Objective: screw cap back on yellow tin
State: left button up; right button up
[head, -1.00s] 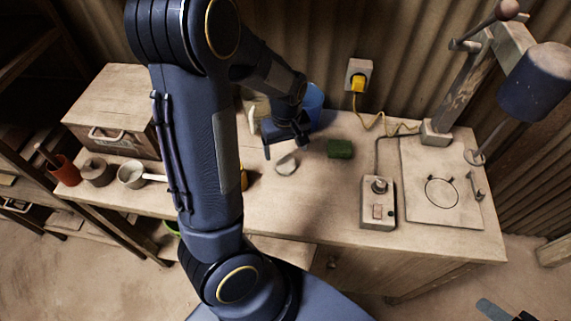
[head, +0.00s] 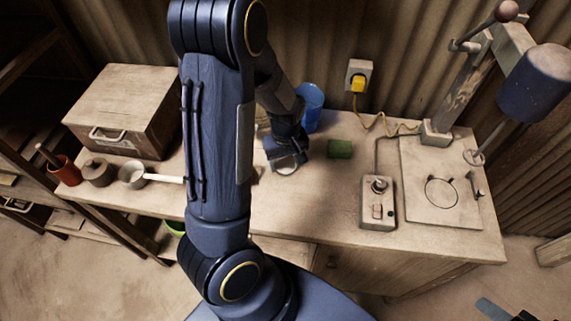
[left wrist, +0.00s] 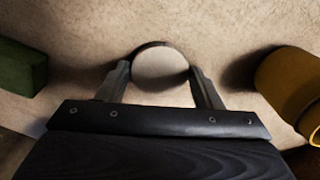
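The cap (left wrist: 160,62) is a pale round disc lying flat on the worktop, with a dark shadowed edge. In the head view it shows partly (head: 286,169) beneath my left gripper (head: 284,161). In the left wrist view my left gripper (left wrist: 162,76) has its fingers apart, one on each side of the cap, with what look like slim gaps. The yellow tin (left wrist: 292,85) is at the right edge of the left wrist view, apart from the gripper. In the head view my left arm hides it. My right gripper is not recognisable in view.
A green block (head: 340,149) lies right of the cap, and a blue container (head: 310,105) stands behind. A control box (head: 378,203) and a press plate (head: 425,205) are to the right.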

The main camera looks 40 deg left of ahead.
aim_at(285, 166)
pick_arm(q)
jog(key=c, duration=0.5)
jog(key=shift+r, duration=0.55)
notch_tip(285, 166, up, 3)
jog(key=shift+s+f, duration=0.1)
jog(key=shift+s, duration=0.05)
jog(key=s+r, duration=0.3)
jog(key=s, duration=0.1)
jog(key=s+r+p, duration=0.1)
jog(key=s+r, duration=0.2)
jog(key=s, duration=0.2)
jog(key=s+r, duration=0.3)
jog(key=s, duration=0.1)
jog(key=shift+s+d, duration=0.25)
jog(key=shift+s, duration=0.15)
pick_arm(e)
jog(key=shift+r, duration=0.75)
jog(key=shift+o, duration=0.3)
